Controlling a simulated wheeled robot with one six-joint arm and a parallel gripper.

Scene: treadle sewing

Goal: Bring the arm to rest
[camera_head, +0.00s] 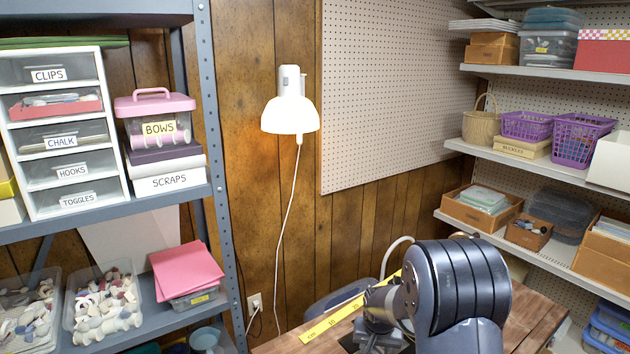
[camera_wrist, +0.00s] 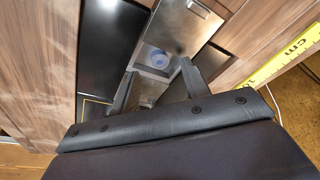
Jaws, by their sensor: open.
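My arm (camera_head: 455,285) is bent over the wooden table in the head view, at the lower right. My gripper (camera_wrist: 157,85) shows in the wrist view with its two dark fingers apart and nothing held between them. I cannot tell the gap between the fingers and the plate. In the head view the fingers are not clearly seen; the arm hides much of the table area behind it.
A yellow measuring strip (camera_head: 332,318) lies on the wooden table (camera_head: 532,318). A white lamp (camera_head: 291,115) hangs at the wall with its cord down. Loaded shelves stand at left (camera_head: 110,215) and right (camera_head: 550,157). The space above the table's left part looks free.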

